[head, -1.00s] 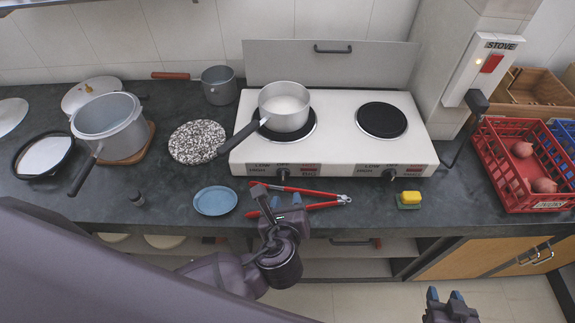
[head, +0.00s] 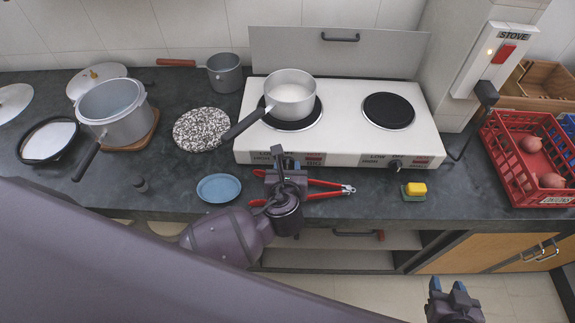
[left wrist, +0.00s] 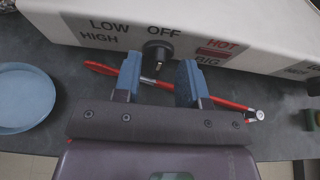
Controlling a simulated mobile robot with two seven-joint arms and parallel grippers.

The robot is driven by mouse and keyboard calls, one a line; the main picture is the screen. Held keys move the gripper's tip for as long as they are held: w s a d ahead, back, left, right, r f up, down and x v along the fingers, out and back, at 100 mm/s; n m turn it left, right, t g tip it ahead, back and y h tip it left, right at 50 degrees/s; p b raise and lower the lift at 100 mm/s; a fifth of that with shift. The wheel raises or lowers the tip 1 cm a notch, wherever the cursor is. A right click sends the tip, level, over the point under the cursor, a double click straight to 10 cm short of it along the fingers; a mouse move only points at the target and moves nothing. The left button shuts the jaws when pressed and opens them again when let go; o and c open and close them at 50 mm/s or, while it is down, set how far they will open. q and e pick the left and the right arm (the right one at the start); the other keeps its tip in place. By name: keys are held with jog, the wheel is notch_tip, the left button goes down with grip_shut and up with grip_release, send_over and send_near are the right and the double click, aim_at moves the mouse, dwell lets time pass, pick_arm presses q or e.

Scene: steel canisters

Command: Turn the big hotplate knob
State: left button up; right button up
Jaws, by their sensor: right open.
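The white hotplate (head: 345,140) stands on the counter with two black burners. Its big knob (left wrist: 157,50) is black and round, on the front panel between OFF and the red HOT BIG label in the left wrist view. My left gripper (head: 286,160) is in front of this knob and hides it in the head view. In the left wrist view its two blue-tipped fingers (left wrist: 157,72) are open, with the knob just beyond and between them, apart from it. My right gripper (head: 450,284) is open and empty, low at the right.
A saucepan (head: 291,95) sits on the left burner, its handle pointing left and forward. Red-handled tongs (head: 325,192) lie under my left gripper. A blue plate (head: 218,188), yellow sponge (head: 415,189) and small knob (head: 395,165) are nearby. A red crate (head: 520,175) stands right.

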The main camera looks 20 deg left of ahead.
pick_arm(q)
jog(key=shift+w+a+f, duration=0.15)
jog(key=shift+w+f, duration=0.15)
jog(key=shift+w, duration=0.4)
jog(key=c, duration=0.7)
grip_shut()
jog(key=shift+a+r+p, duration=0.1)
jog(key=shift+a+p, duration=0.05)
jog(key=shift+p, duration=0.4)
jog(key=shift+a+n+h+p, duration=0.1)
jog(key=shift+n+h+p, duration=0.2)
jog(key=shift+n+p, duration=0.3)
jog(key=shift+t+p, duration=0.3)
jog(key=shift+p, duration=0.05)
jog(key=shift+a+n+h, duration=0.15)
jog(key=shift+n+h, duration=0.15)
jog(key=shift+a+f+n+t+h, duration=0.25)
jog(key=shift+n+h, duration=0.25)
jog(key=shift+n, duration=0.3)
jog(key=shift+s+f+n+b, duration=0.15)
jog(key=shift+s+n+b, duration=0.05)
jog(key=shift+n+b, duration=0.25)
jog(key=shift+a+n+t+h, duration=0.15)
jog(key=shift+n+t+h, duration=0.1)
jog(key=shift+h, duration=0.15)
pick_arm(e)
notch_tip(320, 180, up, 2)
jog(key=shift+w+r, duration=0.1)
